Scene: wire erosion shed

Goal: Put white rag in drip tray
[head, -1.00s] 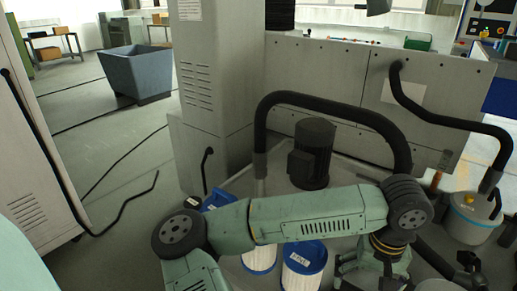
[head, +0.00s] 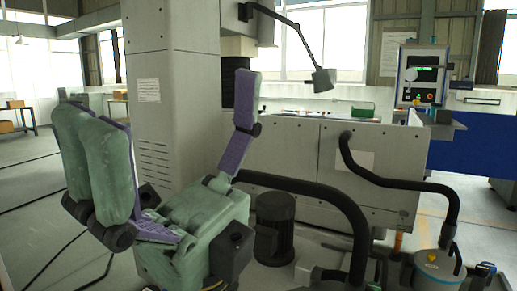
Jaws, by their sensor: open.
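My gripper (head: 165,100) is large and close to the camera in the left half of the head view. It is green with purple finger pads, and its fingers point up and stand wide apart. I see nothing held between them; the grey machine column shows behind. I cannot make out a white rag anywhere in the head view. I cannot identify a drip tray for certain either. A small green tray-like thing (head: 362,110) lies on top of the grey machine, too small to tell what it is.
A dark motor (head: 275,230) stands by the grey machine cabinet (head: 300,150). Thick black hoses curve in front of it. A grey canister (head: 434,270) stands at the lower right. A lamp (head: 322,80) hangs above the machine. A control panel (head: 421,77) stands at the back right.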

